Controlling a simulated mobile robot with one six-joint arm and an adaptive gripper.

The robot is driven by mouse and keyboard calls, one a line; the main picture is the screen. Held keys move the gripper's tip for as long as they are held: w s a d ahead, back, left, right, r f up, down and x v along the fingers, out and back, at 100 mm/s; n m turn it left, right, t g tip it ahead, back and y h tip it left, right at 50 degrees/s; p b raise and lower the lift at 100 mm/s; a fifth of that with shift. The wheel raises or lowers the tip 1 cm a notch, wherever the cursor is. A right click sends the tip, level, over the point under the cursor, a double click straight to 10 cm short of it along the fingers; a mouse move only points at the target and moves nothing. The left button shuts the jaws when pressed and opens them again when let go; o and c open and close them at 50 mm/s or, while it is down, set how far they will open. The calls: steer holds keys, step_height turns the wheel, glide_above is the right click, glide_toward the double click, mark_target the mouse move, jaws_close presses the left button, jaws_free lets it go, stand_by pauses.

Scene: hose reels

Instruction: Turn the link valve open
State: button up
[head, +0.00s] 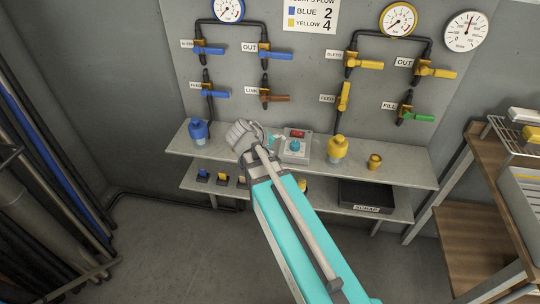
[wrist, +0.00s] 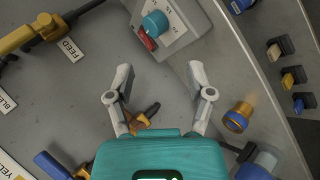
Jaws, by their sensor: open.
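The link valve (head: 265,93) is on the grey wall panel beside its LINK label (head: 251,90). Its brown handle (head: 278,98) points right, crosswise to the short vertical black pipe. In the wrist view, an orange and dark valve part (wrist: 150,112), which looks like the link valve, shows low between the finger bases, partly hidden by my gripper's teal body. My gripper (wrist: 160,75) is open, with its two grey fingers spread and nothing visibly held. In the head view my arm reaches over the shelf, below the link valve; the fingertips are not clear there.
A control box (head: 294,145) with a teal knob and red switch stands on the shelf (head: 400,169). A blue fitting (head: 198,131) and yellow fitting (head: 337,148) stand there too. Blue feed lever (head: 215,91) and yellow feed lever (head: 343,97) flank the link valve.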

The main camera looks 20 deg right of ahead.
steer(key=s+a+m+g+y+p, duration=0.1)
steer(key=s+a+g+y+p, duration=0.1)
steer(key=s+a+y+p, duration=0.2)
steer(key=shift+s+a+r+m+g+y+p, duration=0.3)
steer(key=shift+s+y+p, duration=0.35)
steer(key=shift+s, duration=0.8)
steer(key=shift+d, duration=0.1)
steer(key=shift+s+f, duration=0.1)
steer(key=shift+s, duration=0.1)
steer(key=c, duration=0.4)
steer(key=shift+s+a+f+y, duration=0.1)
steer(key=shift+s+a+y, duration=0.15)
steer(key=shift+a+y, duration=0.1)
steer(key=shift+c, duration=1.3)
steer(key=s+a+y, duration=0.1)
steer(key=s+a+g+y, duration=0.1)
steer(key=s+a, duration=0.1)
steer(key=shift+s+a+f+m+y, duration=0.1)
steer(key=shift+a+f+m+y, duration=0.05)
steer(key=shift+f+m+y, duration=0.2)
jaws_close()
steer(key=shift+a, duration=0.1)
